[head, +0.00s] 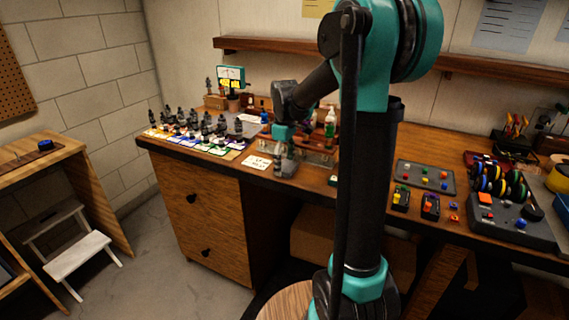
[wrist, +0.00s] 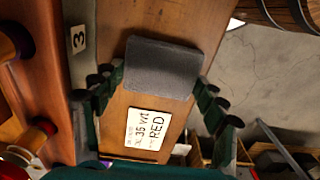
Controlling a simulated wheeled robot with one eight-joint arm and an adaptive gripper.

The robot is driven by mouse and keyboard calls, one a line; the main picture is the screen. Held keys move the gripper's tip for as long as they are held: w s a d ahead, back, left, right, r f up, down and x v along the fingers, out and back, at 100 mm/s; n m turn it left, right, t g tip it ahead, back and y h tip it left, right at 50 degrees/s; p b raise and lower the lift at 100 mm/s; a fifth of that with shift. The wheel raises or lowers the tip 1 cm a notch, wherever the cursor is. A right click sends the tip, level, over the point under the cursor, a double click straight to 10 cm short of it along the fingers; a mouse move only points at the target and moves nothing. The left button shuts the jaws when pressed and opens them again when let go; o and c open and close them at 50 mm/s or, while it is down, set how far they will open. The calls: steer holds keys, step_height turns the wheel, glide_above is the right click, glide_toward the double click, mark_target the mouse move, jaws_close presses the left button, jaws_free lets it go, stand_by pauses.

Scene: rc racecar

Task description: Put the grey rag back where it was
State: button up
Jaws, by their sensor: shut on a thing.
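The grey rag (wrist: 162,68) shows in the wrist view as a flat dark-grey block between the two fingertips of my gripper (wrist: 161,80). My gripper is shut on it, with a finger at its left and right edges. In the head view my gripper (head: 286,160) is low over the front edge of the wooden bench (head: 225,168), left of my arm. I cannot tell whether the rag touches the bench top.
Several dark bottles on coloured cards (head: 200,128) stand to the left. A grey tray with coloured buttons (head: 425,176) and a controller box (head: 510,220) are at right. Floor shows past the bench edge.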

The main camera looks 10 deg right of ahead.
mark_target(285, 165)
steer(key=shift+f, duration=0.1)
steer(key=o, duration=1.1)
step_height(285, 165, up, 12)
steer(key=shift+r, duration=0.15)
